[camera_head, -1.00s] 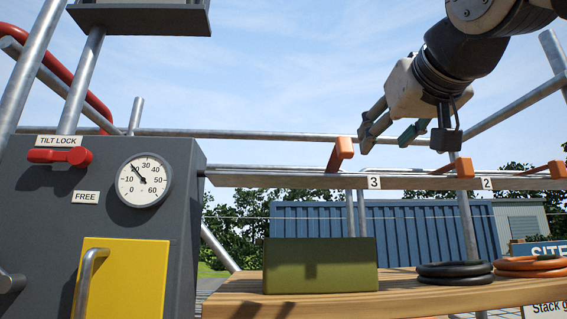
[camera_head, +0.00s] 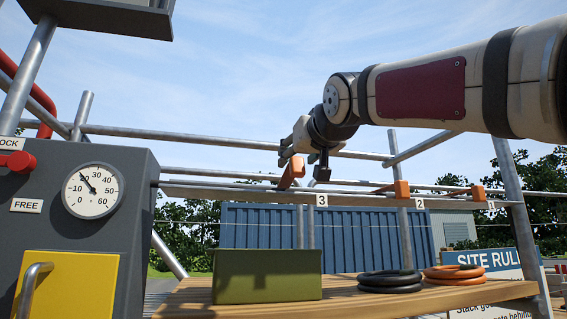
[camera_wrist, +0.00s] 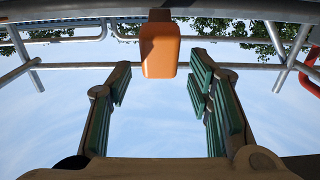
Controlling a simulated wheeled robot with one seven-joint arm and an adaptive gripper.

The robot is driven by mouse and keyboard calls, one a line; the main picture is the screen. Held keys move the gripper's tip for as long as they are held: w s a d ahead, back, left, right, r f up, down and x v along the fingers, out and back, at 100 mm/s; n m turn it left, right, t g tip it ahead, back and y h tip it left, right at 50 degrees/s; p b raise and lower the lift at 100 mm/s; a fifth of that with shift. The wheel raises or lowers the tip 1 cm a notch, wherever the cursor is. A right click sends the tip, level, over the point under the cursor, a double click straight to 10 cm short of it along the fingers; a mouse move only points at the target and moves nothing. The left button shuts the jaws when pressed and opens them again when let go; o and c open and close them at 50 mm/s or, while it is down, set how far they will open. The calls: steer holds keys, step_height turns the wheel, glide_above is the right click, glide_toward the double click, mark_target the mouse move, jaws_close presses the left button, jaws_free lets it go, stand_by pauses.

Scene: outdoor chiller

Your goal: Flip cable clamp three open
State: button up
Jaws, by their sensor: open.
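Cable clamp three (camera_head: 291,171) is an orange piece rising at a slant from the rail, left of the label 3 (camera_head: 321,199). My gripper (camera_head: 286,156) is at its upper end in the head view, partly overlapping it. In the wrist view, the orange clamp (camera_wrist: 160,48) lies ahead, centred between the lines of my two fingers. My gripper (camera_wrist: 160,72) is open, with green-padded fingers apart and sky between them. The clamp's near end is roughly level with the fingertips in the picture; I cannot tell whether they touch.
Clamps two (camera_head: 401,188) and one (camera_head: 478,193) are farther right along the rail (camera_head: 235,192). Below, a wooden bench (camera_head: 190,300) holds a green box (camera_head: 267,276), black rings (camera_head: 390,282) and orange rings (camera_head: 456,274). A grey gauge panel (camera_head: 130,165) stands left.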

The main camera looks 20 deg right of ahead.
steer(key=shift+w, duration=0.8)
jaws_close()
steer(key=shift+d, duration=0.1)
